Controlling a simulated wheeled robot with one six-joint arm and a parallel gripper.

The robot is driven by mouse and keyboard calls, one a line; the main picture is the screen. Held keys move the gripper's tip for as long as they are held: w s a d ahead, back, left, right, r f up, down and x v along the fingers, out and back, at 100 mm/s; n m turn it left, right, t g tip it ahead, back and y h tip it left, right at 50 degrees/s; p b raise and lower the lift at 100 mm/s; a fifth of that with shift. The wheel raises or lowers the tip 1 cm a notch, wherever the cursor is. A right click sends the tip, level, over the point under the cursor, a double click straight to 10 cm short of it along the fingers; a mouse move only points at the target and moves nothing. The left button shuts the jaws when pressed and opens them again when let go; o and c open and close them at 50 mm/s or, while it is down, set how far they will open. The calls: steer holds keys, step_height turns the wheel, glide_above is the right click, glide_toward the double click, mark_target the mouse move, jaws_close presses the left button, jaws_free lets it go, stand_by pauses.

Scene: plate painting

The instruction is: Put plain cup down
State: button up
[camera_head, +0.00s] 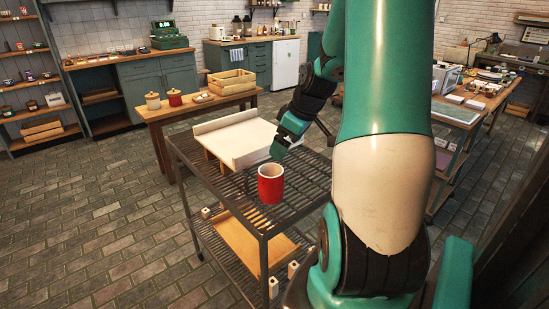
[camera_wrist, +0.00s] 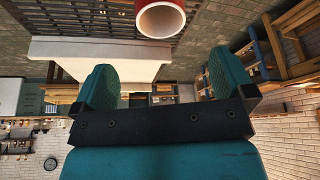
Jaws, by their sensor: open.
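A plain red cup (camera_head: 270,184) with a pale inside stands upright on the slatted top of a dark metal cart (camera_head: 222,180), near its front corner. It also shows in the wrist view (camera_wrist: 160,20) at the top edge, partly cut off. My gripper (camera_head: 284,146) is just behind and above the cup in the head view, apart from it. In the wrist view my gripper (camera_wrist: 163,74) has its two teal fingers spread wide, with nothing between them and the cup beyond their tips.
A white tray (camera_head: 236,136) sits on the cart just behind the cup. A wooden board (camera_head: 255,244) lies on the lower shelf. Brick floor lies open at left.

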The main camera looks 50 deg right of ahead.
steer(key=shift+r, duration=0.2)
steer(key=w+a+r+n+g+y, duration=0.1)
steer(key=a+r+n, duration=0.15)
steer(key=a, duration=1.05)
steer(key=a+r+n+g+y, duration=0.1)
steer(key=a+r+y, duration=0.15)
steer(key=a, duration=0.95)
steer(key=s+a+r+n+g, duration=0.1)
steer(key=s+a+r+g, duration=0.1)
steer(key=s+a, duration=1)
steer(key=shift+s+a+r+n+g, duration=0.2)
steer(key=shift+a+n+g, duration=0.15)
steer(key=shift+a, duration=0.65)
